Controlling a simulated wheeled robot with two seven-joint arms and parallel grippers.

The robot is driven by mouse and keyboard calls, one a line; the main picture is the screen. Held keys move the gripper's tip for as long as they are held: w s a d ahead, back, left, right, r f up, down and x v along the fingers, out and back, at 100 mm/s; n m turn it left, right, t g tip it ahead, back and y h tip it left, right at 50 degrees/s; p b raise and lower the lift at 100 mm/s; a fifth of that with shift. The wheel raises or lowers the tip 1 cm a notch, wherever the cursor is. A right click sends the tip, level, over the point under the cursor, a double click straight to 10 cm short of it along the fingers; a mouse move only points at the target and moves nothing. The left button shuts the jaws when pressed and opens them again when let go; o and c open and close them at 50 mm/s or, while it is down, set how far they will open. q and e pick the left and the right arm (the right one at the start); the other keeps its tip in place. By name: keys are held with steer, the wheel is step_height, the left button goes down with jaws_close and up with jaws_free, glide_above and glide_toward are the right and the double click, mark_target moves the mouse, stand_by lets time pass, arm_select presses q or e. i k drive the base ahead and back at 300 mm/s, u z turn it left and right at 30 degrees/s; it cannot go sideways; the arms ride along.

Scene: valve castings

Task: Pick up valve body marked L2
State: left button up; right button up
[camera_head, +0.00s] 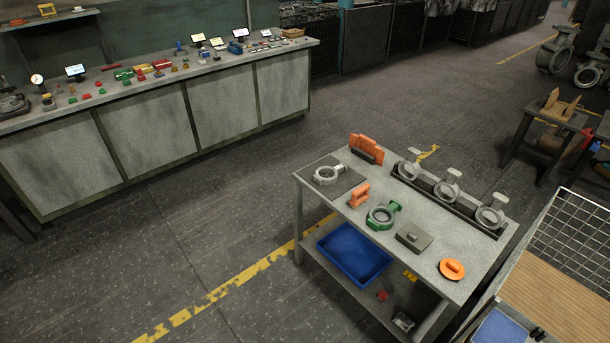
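Several valve bodies are on the grey table (338,215); no L2 marking is readable at this size. One grey valve body (328,176) lies on a dark mat at the table's left end. Three grey valve bodies stand in a dark rack along the back right edge: the left one (409,169), the middle one (446,189) and the right one (490,216). Neither of my grippers is in view.
The table also holds an orange block (366,149), an orange handled piece (358,195), a grey plate (413,236) and an orange disc (452,269). A blue bin (352,253) is on its lower shelf. A wire cage (575,235) stands close right. Floor to the left is clear.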

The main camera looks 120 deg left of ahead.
mark_target(334, 170)
steer(key=u, duration=4.8)
steer(key=i, duration=5.1)
steer(key=z, duration=2.7)
